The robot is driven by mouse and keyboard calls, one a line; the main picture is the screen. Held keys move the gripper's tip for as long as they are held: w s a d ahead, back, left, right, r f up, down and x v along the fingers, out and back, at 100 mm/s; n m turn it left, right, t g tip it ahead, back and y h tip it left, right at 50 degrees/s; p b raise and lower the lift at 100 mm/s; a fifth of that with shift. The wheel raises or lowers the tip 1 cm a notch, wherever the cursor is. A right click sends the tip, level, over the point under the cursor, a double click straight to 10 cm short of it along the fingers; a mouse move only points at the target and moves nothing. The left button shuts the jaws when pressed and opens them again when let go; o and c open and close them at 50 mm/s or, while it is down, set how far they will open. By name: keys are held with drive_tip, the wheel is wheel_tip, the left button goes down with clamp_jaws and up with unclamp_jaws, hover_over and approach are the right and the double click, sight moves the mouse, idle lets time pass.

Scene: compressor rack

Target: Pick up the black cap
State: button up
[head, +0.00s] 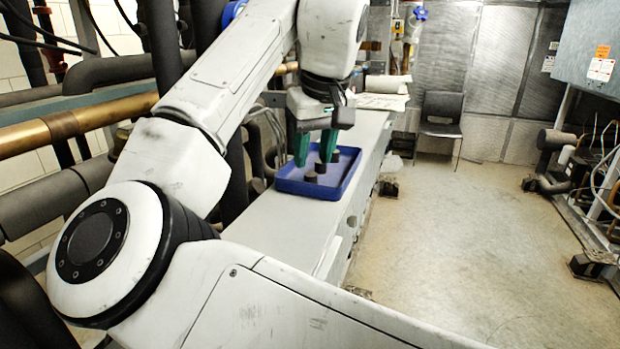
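A blue tray (346,178) sits on the light grey ledge. Small dark, cap-like pieces stand in it: one nearer piece (311,177), one just behind it (320,166), and one further back to the right (335,156). They look alike, and I cannot tell from this view which is the black cap. My gripper (314,162) points down over the tray. Its two green fingers are apart, with a gap between them. The fingertips are close to the pieces; the right finger overlaps the middle one in the picture. I cannot tell whether they touch. Nothing shows held.
The narrow grey ledge (275,232) runs from front to back, with pipes (80,122) along its left side. A white roll and papers (385,95) lie at its far end. A dark chair (441,125) stands at the back.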

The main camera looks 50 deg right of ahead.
sight(311, 174)
drive_tip(key=shift+p+x, duration=0.3)
drive_tip(key=shift+x, duration=1.85)
drive_tip(key=shift+d, duration=0.1)
clamp_jaws()
